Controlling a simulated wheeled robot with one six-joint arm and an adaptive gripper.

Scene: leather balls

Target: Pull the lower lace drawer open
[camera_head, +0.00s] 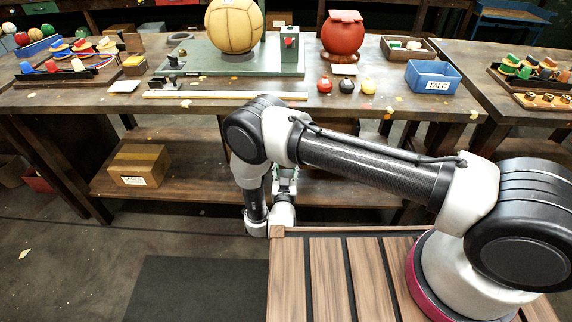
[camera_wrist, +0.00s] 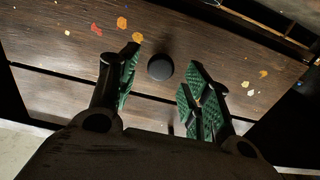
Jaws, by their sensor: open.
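In the wrist view, a round black knob (camera_wrist: 160,67) shows against dark brown wood (camera_wrist: 75,50) with dark seams. I cannot tell for sure which panel the knob belongs to, or whether it is the lower lace drawer's. My gripper (camera_wrist: 162,75) is open, with one green ribbed finger on each side of the knob. The fingers look apart from the knob, with a gap on both sides. In the head view, my arm reaches down in front of the workbench (camera_head: 220,100) and hides most of the gripper and the bench front behind it.
The bench top holds a tan ball (camera_head: 234,25), a red ball (camera_head: 342,36), a blue TALC box (camera_head: 432,77) and several small items. A cardboard box (camera_head: 139,166) stands on the lower shelf (camera_head: 190,180). The floor (camera_head: 70,260) at left is mostly clear, with a dark mat (camera_head: 195,290).

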